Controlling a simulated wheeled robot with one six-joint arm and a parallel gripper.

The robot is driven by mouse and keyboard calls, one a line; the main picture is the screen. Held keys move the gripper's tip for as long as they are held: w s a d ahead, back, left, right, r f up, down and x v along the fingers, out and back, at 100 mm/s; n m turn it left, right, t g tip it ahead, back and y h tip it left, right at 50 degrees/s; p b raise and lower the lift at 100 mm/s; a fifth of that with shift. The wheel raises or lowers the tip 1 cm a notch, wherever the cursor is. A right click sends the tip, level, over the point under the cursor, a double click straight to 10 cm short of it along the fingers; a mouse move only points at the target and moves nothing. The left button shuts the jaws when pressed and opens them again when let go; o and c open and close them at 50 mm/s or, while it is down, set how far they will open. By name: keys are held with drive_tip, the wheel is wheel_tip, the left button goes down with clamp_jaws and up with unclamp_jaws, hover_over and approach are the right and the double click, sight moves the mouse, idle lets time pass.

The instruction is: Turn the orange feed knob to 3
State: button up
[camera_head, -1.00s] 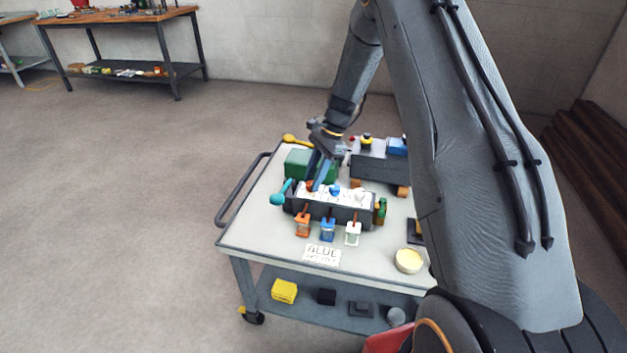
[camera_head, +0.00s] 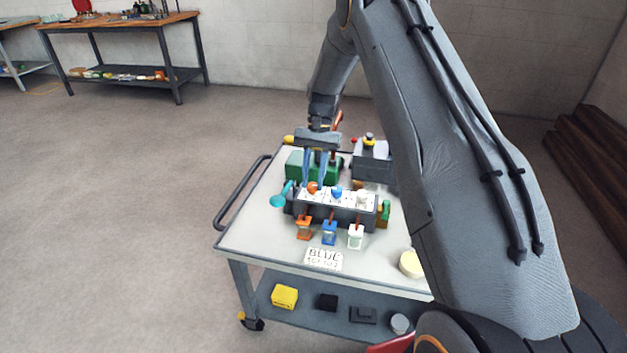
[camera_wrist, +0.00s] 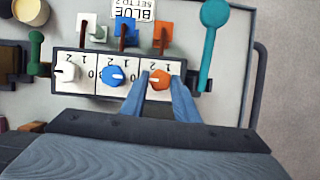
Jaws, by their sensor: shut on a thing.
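The orange feed knob (camera_head: 312,188) sits at the left end of the white-topped control box (camera_head: 340,210) in the head view. In the wrist view the orange knob (camera_wrist: 160,82) lies between the two blue fingers of my gripper (camera_wrist: 161,78), which is shut on it. In the head view my gripper (camera_head: 314,184) reaches down from behind the box. A pale mark on the knob points left in the wrist view, towards one finger. Figures 1 and 2 show beside the knob; the finger covers the dial where the mark points, so I cannot read its setting.
The blue knob (camera_wrist: 114,76) and white knob (camera_wrist: 67,72) are close beside. A teal lever (camera_wrist: 209,45) rises at the box's end. Orange, blue and white switches (camera_head: 329,232) line the front. A BLUE card (camera_head: 323,259) lies on the cart (camera_head: 250,232). A green block stands behind.

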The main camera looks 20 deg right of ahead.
drive_tip(key=shift+n, duration=0.3)
drive_tip(key=o, duration=1.1)
drive_tip(key=shift+c, duration=0.2)
drive_tip(key=b+v, duration=0.1)
drive_tip(key=v, duration=0.6)
drive_tip(key=shift+w+r, duration=0.15)
drive_tip(key=shift+r, duration=0.2)
drive_tip(key=shift+r, duration=0.1)
